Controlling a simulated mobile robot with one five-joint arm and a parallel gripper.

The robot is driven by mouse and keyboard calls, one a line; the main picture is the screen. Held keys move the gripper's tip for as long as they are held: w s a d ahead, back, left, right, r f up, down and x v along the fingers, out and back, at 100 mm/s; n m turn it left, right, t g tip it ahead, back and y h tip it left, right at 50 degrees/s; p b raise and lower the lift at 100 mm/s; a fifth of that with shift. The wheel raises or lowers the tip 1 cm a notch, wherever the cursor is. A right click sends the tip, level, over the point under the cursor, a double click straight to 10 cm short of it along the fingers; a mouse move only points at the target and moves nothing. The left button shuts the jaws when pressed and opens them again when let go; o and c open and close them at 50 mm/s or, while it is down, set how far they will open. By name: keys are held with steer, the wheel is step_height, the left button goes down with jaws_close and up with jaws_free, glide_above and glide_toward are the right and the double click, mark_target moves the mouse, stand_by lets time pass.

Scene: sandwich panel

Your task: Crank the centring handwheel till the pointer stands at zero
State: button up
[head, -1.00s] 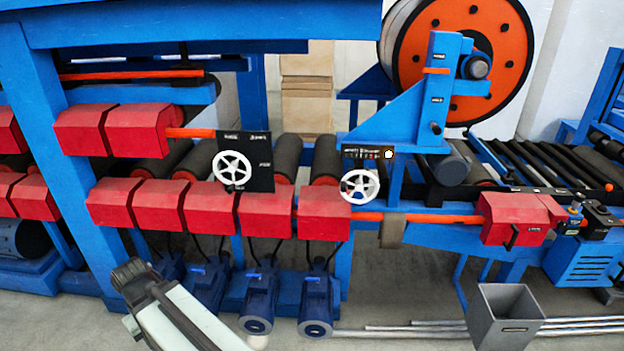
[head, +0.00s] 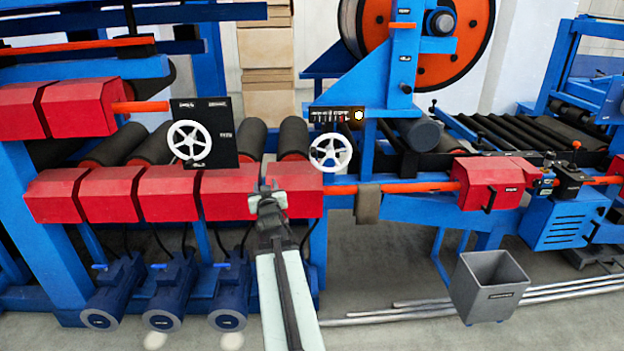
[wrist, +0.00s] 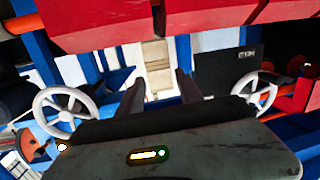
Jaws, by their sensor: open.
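Two white spoked handwheels show in the head view. The left handwheel (head: 189,140) is on a black panel (head: 225,150). The right handwheel (head: 331,152) is below a small dark strip (head: 337,114) with small marks and a pale round spot at its right end. The lettering and any pointer are too small to read. My gripper (head: 268,193) is in front of the red housings, below and between the wheels, touching neither. In the wrist view my gripper (wrist: 158,92) has its fingers apart and empty, with one wheel (wrist: 65,110) at left and another (wrist: 254,94) at right.
Red housings (head: 165,193) run along the front of the blue frame, with blue motors (head: 170,290) below. An orange reel (head: 455,45) stands above a roller conveyor (head: 500,138). A grey bin (head: 490,287) and metal bars (head: 400,313) are on the floor at right.

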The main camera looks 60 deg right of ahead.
steer(key=s+d+r+h+b, duration=0.1)
steer(key=s+d+h+b, duration=0.1)
steer(key=s+d, duration=0.45)
steer(key=t+h+b, duration=0.1)
steer(key=t+h, duration=0.1)
steer(key=h, duration=0.1)
glide_toward(314, 149)
steer(key=w+d, duration=0.1)
steer(key=d, duration=0.1)
steer(key=shift+m, duration=0.3)
steer(key=p+x, duration=0.3)
steer(key=x, duration=0.4)
steer(key=shift+w+d, duration=0.1)
steer(key=shift+w, duration=0.25)
jaws_close()
steer(key=shift+s, duration=0.1)
